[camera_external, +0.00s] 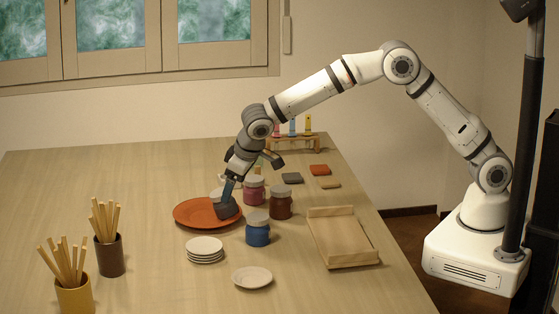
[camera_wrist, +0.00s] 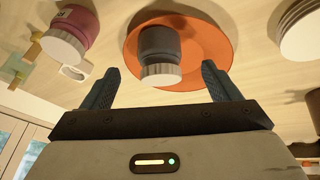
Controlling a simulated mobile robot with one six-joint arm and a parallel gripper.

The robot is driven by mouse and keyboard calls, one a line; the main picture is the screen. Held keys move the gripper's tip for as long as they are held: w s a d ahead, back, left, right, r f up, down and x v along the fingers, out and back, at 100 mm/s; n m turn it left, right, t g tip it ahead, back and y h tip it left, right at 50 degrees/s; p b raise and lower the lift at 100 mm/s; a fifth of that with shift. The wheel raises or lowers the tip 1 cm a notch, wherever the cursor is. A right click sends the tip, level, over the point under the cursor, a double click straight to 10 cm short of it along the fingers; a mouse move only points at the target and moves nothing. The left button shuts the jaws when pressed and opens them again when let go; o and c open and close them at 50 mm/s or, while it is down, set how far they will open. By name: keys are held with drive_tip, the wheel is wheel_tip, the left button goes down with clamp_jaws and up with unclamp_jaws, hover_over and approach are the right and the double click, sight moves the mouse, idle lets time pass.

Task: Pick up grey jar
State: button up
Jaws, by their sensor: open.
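The grey jar (camera_external: 228,211) stands on an orange plate (camera_external: 184,214), its pale lid partly hidden behind my gripper in the external view. In the wrist view the dark grey jar (camera_wrist: 159,42) with its ribbed white lid shows in front of my gripper, over the orange plate (camera_wrist: 207,45). My gripper (camera_wrist: 156,72) is open, with its two blue-grey fingers spread wide to either side of the lid. The jar lies roughly centred between them and none of the fingers visibly touches it. In the external view my gripper (camera_external: 230,189) points down at the jar.
A magenta jar (camera_external: 253,193), a dark red jar (camera_external: 280,206) and a blue jar (camera_external: 257,234) stand close on the right. Stacked white plates (camera_external: 205,254) and a wooden tray (camera_external: 342,238) are nearer the front. Stick-filled cups (camera_external: 110,258) stand at left. The back left table is clear.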

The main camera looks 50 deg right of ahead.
drive_tip(key=p+x, duration=0.2)
drive_tip(key=x, duration=0.4)
drive_tip(key=shift+w+f+p, duration=0.3)
drive_tip(key=shift+w+p, duration=0.05)
drive_tip(key=shift+c, duration=0.2)
drive_tip(key=shift+r, duration=0.1)
drive_tip(key=c, duration=1.3)
